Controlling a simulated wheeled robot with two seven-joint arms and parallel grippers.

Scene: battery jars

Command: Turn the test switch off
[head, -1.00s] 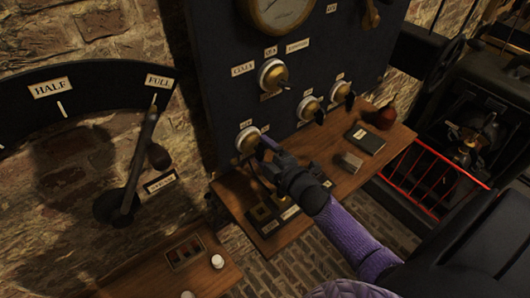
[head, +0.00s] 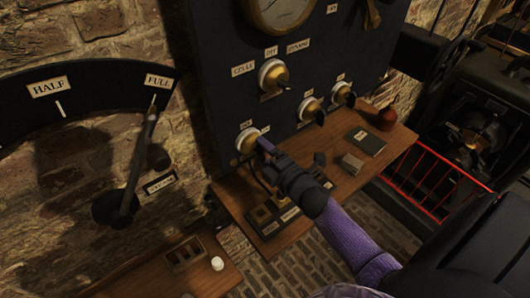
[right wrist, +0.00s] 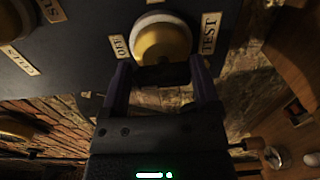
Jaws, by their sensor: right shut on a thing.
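The test switch is a brass-and-white round knob (right wrist: 162,42) low on the dark panel. The same knob shows in the head view (head: 246,138). My right gripper (right wrist: 160,74) is at the knob, its two purple fingers shut on the dark handle at the knob's front. The fingers partly hide the handle, so its exact angle is hard to tell. My left gripper is out of both views.
Other brass switches (head: 273,76) sit above and to the right on the panel (head: 222,60). A wooden shelf (head: 345,186) below holds a dark book (head: 366,140), a small box and a reddish-brown object (head: 387,118). A lever (head: 140,165) stands at left by "FULL".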

